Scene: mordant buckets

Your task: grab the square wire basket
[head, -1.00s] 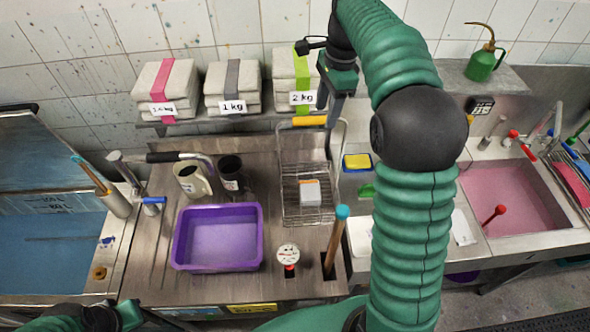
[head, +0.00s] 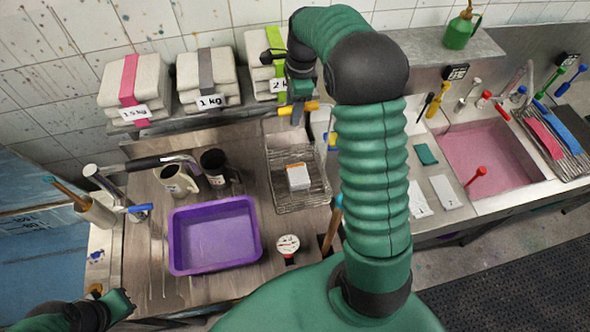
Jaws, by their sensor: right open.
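The square wire basket (head: 284,200) stands on the steel counter, right of the purple tub. A small white box with an orange top (head: 298,177) lies in it. Its raised handle has a yellow-orange grip (head: 312,107) at the back. My right gripper (head: 297,113) is open, with its fingers at this grip. The grip shows on both sides of the fingers; I cannot tell whether they touch it. Part of my left arm's end (head: 114,304) shows at the bottom left, away from the basket; its jaws are unclear.
The purple tub (head: 215,263), two jugs (head: 178,181) and a round dial (head: 287,244) stand near the basket. Weighted cloth stacks (head: 208,78) sit on the shelf behind. A wooden-handled tool (head: 332,228) stands close at the basket's right. A pink sink (head: 490,165) is further right.

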